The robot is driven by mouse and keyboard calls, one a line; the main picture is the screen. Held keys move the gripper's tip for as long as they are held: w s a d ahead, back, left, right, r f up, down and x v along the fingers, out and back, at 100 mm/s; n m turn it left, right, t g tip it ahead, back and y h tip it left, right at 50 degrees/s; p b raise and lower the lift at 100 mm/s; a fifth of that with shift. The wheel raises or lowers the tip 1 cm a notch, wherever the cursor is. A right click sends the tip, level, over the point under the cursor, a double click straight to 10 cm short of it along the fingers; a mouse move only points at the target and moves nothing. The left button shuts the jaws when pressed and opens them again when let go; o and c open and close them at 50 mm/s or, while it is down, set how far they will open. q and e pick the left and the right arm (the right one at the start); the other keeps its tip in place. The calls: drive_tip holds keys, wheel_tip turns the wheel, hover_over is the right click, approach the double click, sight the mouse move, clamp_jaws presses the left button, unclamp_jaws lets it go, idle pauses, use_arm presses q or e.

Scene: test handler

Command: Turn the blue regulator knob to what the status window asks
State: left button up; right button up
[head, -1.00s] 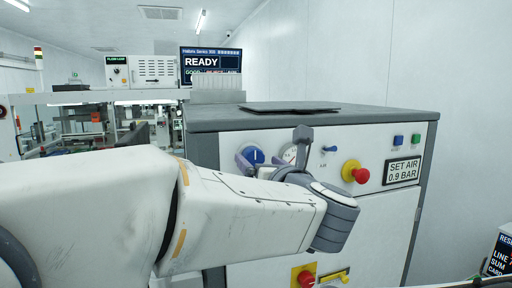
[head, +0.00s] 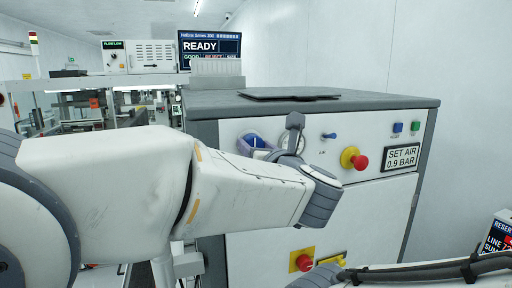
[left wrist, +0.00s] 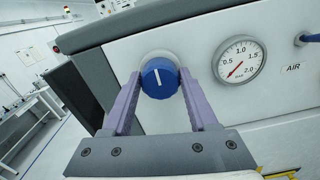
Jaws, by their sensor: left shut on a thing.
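The blue regulator knob (left wrist: 160,78) sits on the white front panel, its white line nearly upright, tipped slightly left, in the left wrist view. My left gripper (left wrist: 158,90) is shut on it, one purple finger on each side. In the head view the knob (head: 254,141) shows behind my left wrist. The round gauge (left wrist: 238,62) is right of the knob; its red needle points to the lower left, below the 0.5 mark. The status window (head: 402,157) reads "SET AIR 0.9 BAR". My right gripper is not seen.
A red button on a yellow base (head: 355,159) and a small blue lever (head: 329,135) lie right of the knob. A dark flat plate (head: 290,94) lies on the cabinet top.

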use_arm(q)
drive_tip(key=shift+d+f+m+p, duration=0.15)
drive_tip(key=shift+m+p, duration=0.2)
drive_tip(key=shift+m, duration=5.6)
drive_tip(key=shift+f+m+p, duration=0.1)
drive_tip(key=shift+m+p, duration=0.25)
drive_tip(key=shift+m, duration=5.6)
drive_tip(key=shift+f, duration=0.1)
drive_tip(key=o, duration=1.4)
drive_tip(key=shift+c, duration=0.2)
